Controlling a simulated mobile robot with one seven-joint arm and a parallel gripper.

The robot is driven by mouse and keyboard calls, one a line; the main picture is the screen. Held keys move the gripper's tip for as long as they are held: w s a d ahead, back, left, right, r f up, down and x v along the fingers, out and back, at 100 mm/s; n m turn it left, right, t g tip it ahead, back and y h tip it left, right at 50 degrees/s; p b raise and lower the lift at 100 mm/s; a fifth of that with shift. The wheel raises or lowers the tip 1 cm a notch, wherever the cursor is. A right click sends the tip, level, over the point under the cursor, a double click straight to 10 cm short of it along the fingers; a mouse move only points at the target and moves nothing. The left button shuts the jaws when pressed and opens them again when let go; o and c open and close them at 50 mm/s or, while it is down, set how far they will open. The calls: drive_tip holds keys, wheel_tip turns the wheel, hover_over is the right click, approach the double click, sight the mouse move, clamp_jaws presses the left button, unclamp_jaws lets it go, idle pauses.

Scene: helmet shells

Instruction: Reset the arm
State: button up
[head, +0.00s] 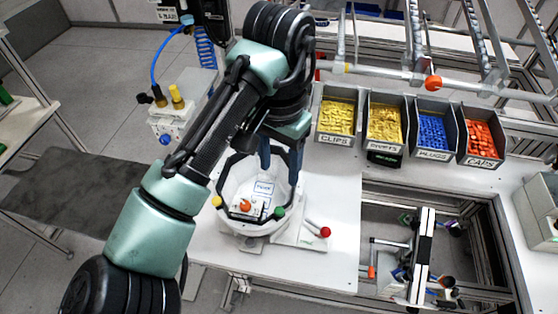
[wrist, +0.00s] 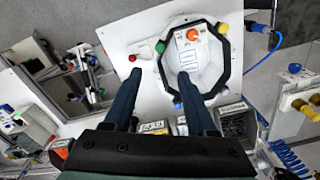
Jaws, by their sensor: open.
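My arm reaches from the lower left of the head view over the white worktable. My gripper (head: 280,166) hangs above the table with its two dark blue fingers apart and nothing between them. In the wrist view my gripper (wrist: 160,75) is also open and empty. A white helmet shell (head: 238,205) sits in a black polygonal frame with coloured knobs, below the fingers in the head view. The shell (wrist: 203,74) lies beyond the fingertips, at the upper right of the wrist view. A small white box with an orange knob (head: 245,205) is inside the shell.
Labelled bins of clips (head: 337,116), rivets (head: 386,122), plugs (head: 433,130) and caps (head: 481,137) line the table's back. A red-tipped lever (head: 325,231) stands beside the shell. An open metal frame (head: 425,245) is at right. Bare table (head: 335,200) lies between.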

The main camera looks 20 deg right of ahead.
drive_tip(key=w+d+r+t+h+b, duration=0.45)
drive_tip(key=d+r+t+h, duration=0.2)
drive_tip(key=d, duration=0.45)
wheel_tip(320, 180, up, 13)
drive_tip(key=w+a+n+t+h+b, duration=0.2)
drive_tip(key=t+h, duration=0.2)
drive_tip(key=t, duration=0.2)
drive_tip(key=s+a+r+n+t+y+b, duration=0.1)
drive_tip(key=s+a+r+n+t+y, duration=0.3)
drive_tip(key=a, duration=0.7)
drive_tip(key=s+a+r+n+t+y+b, duration=0.2)
drive_tip(key=s+a+r+n+t+y, duration=0.3)
drive_tip(key=s+a+r+t, duration=0.3)
drive_tip(key=a+r+t+y, duration=0.1)
drive_tip(key=a+r+t, duration=0.1)
drive_tip(key=a+t, duration=0.1)
drive_tip(key=shift+s+a+r, duration=0.15)
drive_tip(key=shift+a+r, duration=0.05)
drive_tip(key=shift+a, duration=0.05)
